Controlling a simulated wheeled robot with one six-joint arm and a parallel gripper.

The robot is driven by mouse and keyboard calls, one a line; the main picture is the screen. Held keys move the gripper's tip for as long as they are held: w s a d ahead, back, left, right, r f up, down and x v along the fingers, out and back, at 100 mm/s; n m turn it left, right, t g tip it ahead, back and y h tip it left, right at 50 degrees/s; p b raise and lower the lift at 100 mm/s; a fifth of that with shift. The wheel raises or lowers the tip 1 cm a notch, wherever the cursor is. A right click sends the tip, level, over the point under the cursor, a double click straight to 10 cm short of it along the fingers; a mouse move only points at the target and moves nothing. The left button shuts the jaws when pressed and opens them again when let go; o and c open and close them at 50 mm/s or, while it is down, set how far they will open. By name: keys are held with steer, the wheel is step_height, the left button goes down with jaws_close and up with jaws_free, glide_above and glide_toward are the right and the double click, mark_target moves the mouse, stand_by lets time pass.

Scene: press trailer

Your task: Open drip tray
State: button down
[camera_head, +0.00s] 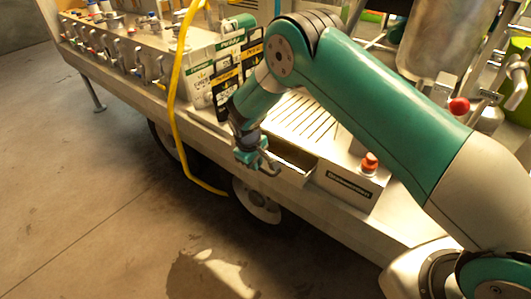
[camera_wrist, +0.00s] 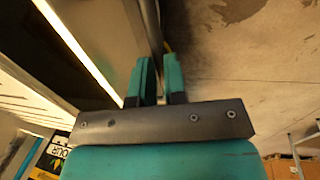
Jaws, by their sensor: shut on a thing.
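The drip tray (camera_head: 297,172) is a metal drawer under a slotted grille (camera_head: 300,115) in the side of the steel trailer. It stands partly out, with a dark gap showing behind its front wall. My gripper (camera_head: 264,166) is at the left part of this front wall in the head view. In the wrist view, the two teal fingers (camera_wrist: 158,80) are closed around the thin dark front edge of the tray (camera_wrist: 150,25). The exact contact is partly hidden between the fingers.
A yellow hose (camera_head: 177,85) hangs over the trailer edge to the left of my gripper. Black label signs (camera_head: 225,85) stand close behind it. A red button (camera_head: 370,160) sits to the right of the tray. The concrete floor (camera_head: 80,200) in front is clear.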

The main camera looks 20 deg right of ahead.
steer(key=s+a+b, duration=0.1)
steer(key=s+a, duration=0.6)
steer(key=a, duration=0.3)
steer(key=shift+s+a, duration=0.15)
steer(key=shift+s, duration=0.15)
steer(key=c, duration=1.2)
jaws_free()
steer(key=shift+o, duration=0.2)
step_height(320, 180, up, 17)
steer(key=s+a+b, duration=0.2)
steer(key=shift+a, duration=0.3)
steer(key=shift+r, duration=0.15)
